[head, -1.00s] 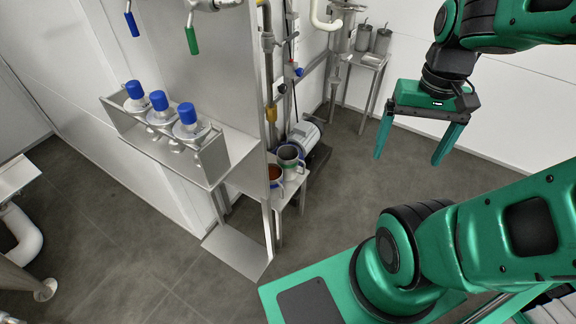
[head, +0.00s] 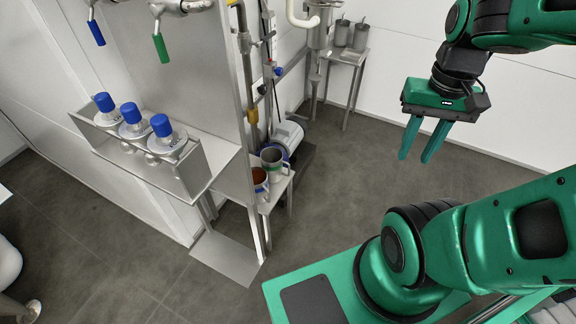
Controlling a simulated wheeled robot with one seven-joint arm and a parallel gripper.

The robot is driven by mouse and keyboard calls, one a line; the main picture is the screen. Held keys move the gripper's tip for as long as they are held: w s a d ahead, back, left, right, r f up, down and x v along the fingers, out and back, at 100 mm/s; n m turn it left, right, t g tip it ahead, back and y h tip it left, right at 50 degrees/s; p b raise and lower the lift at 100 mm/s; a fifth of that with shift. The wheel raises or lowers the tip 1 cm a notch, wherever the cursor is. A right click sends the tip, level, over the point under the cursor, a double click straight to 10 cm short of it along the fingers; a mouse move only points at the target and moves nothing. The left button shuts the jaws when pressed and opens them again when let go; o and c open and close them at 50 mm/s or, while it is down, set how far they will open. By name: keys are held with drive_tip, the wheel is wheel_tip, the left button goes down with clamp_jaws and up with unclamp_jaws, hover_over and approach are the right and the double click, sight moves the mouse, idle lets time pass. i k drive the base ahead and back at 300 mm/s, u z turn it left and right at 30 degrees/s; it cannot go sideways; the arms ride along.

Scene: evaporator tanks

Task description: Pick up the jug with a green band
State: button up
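Two metal jugs stand side by side on a small metal side table (head: 282,193) behind the steel panel. The rear jug (head: 270,155) is grey and open-topped, and seems to have a green band low on its side. The front jug (head: 260,187) has a blue band and reddish-brown contents, and is partly hidden by the panel's edge post. My gripper (head: 416,158) hangs in the air at the right, well apart from both jugs. Its two green fingers point down with a narrow gap between them, and nothing is held.
A shelf (head: 192,190) on the panel holds several blue-capped flasks (head: 131,114). Two grey canisters (head: 351,33) stand on a back table. A motor pump (head: 288,135) sits behind the jugs. The floor (head: 345,175) between the side table and my arm is clear.

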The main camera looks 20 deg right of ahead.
sight(272, 161)
drive_tip(key=z, duration=2.05)
drive_tip(key=k, duration=1.25)
drive_tip(key=u, duration=1.6)
drive_tip(key=i, duration=1.7)
